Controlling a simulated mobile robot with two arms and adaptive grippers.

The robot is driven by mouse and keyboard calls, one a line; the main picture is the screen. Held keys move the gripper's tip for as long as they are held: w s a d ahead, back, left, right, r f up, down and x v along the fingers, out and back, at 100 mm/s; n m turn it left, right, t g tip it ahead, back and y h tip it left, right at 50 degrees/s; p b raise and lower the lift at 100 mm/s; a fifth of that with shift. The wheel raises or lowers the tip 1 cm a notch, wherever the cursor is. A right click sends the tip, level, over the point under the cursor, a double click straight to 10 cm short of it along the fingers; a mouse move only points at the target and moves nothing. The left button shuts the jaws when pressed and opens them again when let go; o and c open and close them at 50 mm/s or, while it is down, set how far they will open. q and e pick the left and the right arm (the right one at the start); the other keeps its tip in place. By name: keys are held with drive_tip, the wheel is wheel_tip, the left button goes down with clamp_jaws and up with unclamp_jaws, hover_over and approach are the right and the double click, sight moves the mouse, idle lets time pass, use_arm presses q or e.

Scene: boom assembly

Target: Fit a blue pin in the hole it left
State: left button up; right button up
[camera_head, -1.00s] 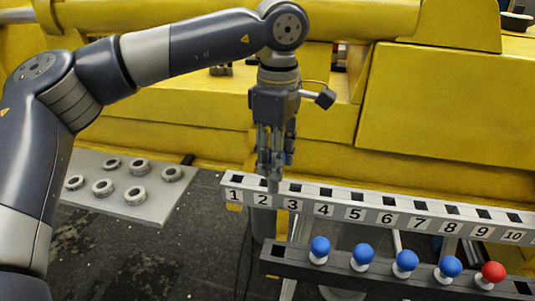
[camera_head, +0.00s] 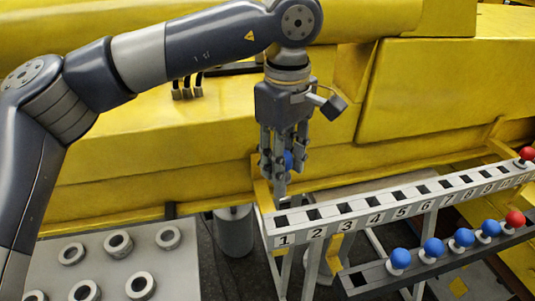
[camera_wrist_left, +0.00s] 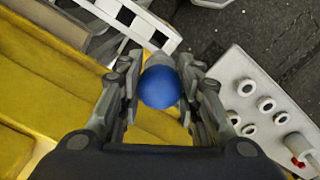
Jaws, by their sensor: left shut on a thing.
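My left gripper (camera_head: 283,170) is shut on a blue pin (camera_head: 288,159) and points down, just beyond the hole 1 end of the numbered rail (camera_head: 298,226). In the left wrist view the pin's blue ball (camera_wrist_left: 159,87) sits between the fingers; its lower end is mostly hidden. The pin looks apart from the rail, though the exact gap cannot be told. The rail holes near the gripper, such as hole 1 (camera_head: 281,220) and hole 2 (camera_head: 313,214), look empty. A dark lower rack (camera_head: 375,281) holds several blue pins (camera_head: 433,248) and a red pin (camera_head: 515,218); its near-end hole (camera_head: 357,279) is empty.
Another red pin (camera_head: 526,154) stands at the rail's far right end. A grey plate (camera_head: 195,262) with several metal rings lies at lower left. The large yellow machine body (camera_head: 150,150) stands close behind the gripper. A grey cylinder (camera_head: 233,232) stands below.

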sight(285, 188)
use_arm(q)
drive_tip(key=shift+s, duration=0.1)
drive_tip(key=shift+d+f+b, duration=0.35)
drive_tip(key=shift+d+f, duration=0.2)
drive_tip(key=shift+f, duration=0.3)
drive_tip(key=shift+a+f+b, duration=0.2)
drive_tip(key=shift+f+b, duration=0.4)
drive_tip(key=shift+f, duration=0.05)
wheel_tip(285, 188, down, 2)
drive_tip(key=shift+b, duration=0.55)
drive_tip(key=shift+f, duration=0.35)
drive_tip(key=shift+f+b, duration=0.4)
drive_tip(key=shift+f, duration=0.1)
use_arm(e)
drive_tip(key=f, duration=0.4)
drive_tip(key=shift+s+d, duration=0.15)
drive_tip(key=shift+d, duration=0.1)
drive_tip(key=shift+d, duration=0.15)
